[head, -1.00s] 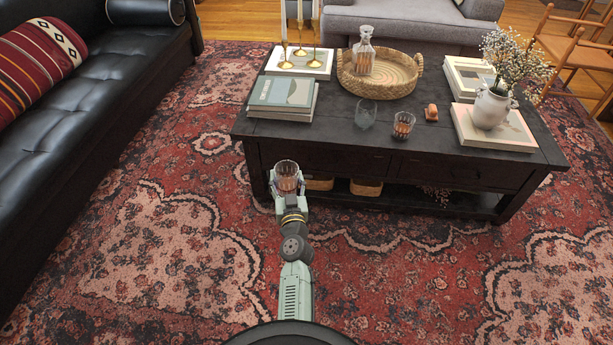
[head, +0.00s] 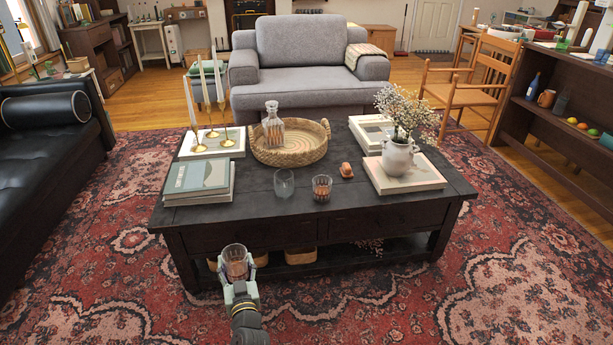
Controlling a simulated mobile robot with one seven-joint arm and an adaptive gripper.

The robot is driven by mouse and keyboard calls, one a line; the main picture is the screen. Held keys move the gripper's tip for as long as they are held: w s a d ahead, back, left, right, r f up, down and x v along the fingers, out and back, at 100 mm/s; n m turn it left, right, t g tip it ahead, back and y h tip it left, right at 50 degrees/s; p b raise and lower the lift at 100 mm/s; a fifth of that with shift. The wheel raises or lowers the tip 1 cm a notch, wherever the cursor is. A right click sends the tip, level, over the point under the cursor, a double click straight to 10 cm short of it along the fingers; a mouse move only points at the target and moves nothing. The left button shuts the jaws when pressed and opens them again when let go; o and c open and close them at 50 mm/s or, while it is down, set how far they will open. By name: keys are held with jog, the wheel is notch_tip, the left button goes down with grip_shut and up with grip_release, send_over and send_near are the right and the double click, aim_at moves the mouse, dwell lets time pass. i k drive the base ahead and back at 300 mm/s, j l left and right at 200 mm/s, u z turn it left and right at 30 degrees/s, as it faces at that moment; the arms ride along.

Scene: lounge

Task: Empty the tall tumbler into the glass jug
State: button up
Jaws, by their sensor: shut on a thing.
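My gripper (head: 238,277) is shut on a clear glass tumbler (head: 235,257), held upright in front of the coffee table's left front side, below the tabletop. The tumbler looks reddish-brown inside; I cannot tell liquid from the rug seen through it. On the table stand a clear, seemingly empty glass (head: 284,184) and a patterned glass (head: 322,187) with amber tones. A stoppered glass decanter (head: 273,128) stands in the woven tray. I cannot make out a vessel that is clearly the glass jug.
The dark coffee table (head: 265,208) also bears books (head: 198,180), candlesticks (head: 210,115), a woven tray (head: 312,153), a small orange-brown object (head: 346,170) and a flower vase (head: 398,156). A black sofa (head: 45,160) is left, a shelf unit (head: 565,130) right. Rug around the table is open.

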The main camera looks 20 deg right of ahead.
aim_at(284, 187)
jog(key=j+z, duration=0.15)
jog(key=z, duration=0.2)
jog(key=i+j+z, duration=0.1)
jog(key=z, duration=0.25)
jog(key=j+z, duration=0.35)
jog(key=j, duration=0.25)
jog(key=j+z, duration=0.35)
jog(key=j, duration=0.95)
jog(key=k+j+z, duration=0.15)
jog(key=j, duration=0.45)
jog(key=k+j, duration=0.1)
jog(key=j, duration=0.55)
jog(key=i+j, duration=0.1)
jog(key=j, duration=0.2)
jog(key=i+j, duration=0.55)
jog(key=j, duration=0.2)
jog(key=z, duration=0.05)
